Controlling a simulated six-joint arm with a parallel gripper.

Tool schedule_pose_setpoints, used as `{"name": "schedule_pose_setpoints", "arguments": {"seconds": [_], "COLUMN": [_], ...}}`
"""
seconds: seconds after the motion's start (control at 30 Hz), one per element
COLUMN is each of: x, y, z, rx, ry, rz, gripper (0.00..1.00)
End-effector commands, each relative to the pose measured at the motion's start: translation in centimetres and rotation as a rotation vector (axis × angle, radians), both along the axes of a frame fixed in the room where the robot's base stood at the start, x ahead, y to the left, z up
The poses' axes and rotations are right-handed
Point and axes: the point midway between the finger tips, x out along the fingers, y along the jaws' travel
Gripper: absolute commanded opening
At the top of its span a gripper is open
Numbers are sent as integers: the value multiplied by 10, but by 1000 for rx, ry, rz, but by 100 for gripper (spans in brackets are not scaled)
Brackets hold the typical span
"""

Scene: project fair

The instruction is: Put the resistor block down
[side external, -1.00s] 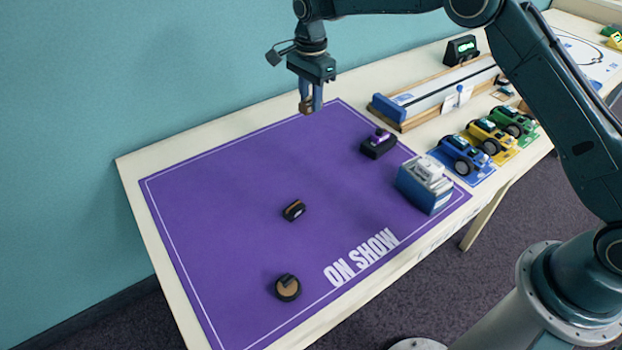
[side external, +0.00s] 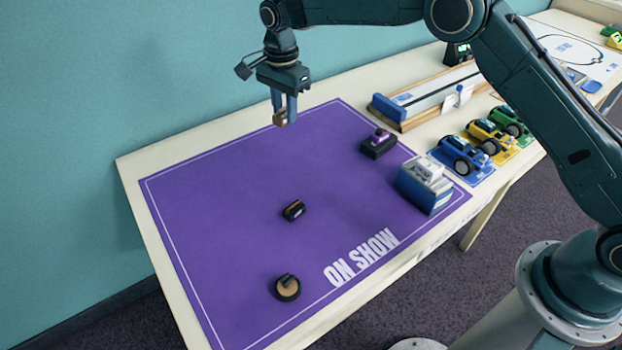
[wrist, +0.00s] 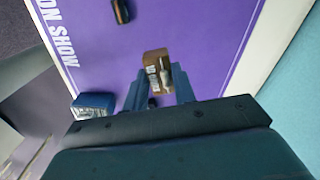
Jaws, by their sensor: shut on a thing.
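My gripper (side external: 284,112) hangs above the far edge of the purple ON SHOW mat (side external: 230,180). Its blue fingers are shut on a small tan-brown block (side external: 280,119), which I take to be the resistor block. In the wrist view the block (wrist: 152,62) sits between the fingertips, with a pale, ribbed part on its face. The block appears held above the mat, not touching it. The fingers cover part of its sides.
On the mat are a small dark block (side external: 294,211), a round black-and-tan piece (side external: 288,291), a black piece with a purple top (side external: 378,147) and a blue-and-white box (side external: 424,186). Toy cars (side external: 463,157) and a wooden-edged track (side external: 440,92) stand right. The mat's left half is largely clear.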

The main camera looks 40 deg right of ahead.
Motion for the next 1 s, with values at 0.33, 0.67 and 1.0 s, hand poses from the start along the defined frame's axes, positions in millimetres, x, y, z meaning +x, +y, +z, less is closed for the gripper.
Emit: {"name": "schedule_pose_setpoints", "arguments": {"seconds": [0.33, 0.67, 1.0], "x": [-33, -80, -96], "y": [130, 224, 248], "z": [1, 1, 2], "rx": [0, 0, 0], "ry": [-1, 0, -1], "rz": [264, 466, 523], "gripper": [4, 4, 4]}}
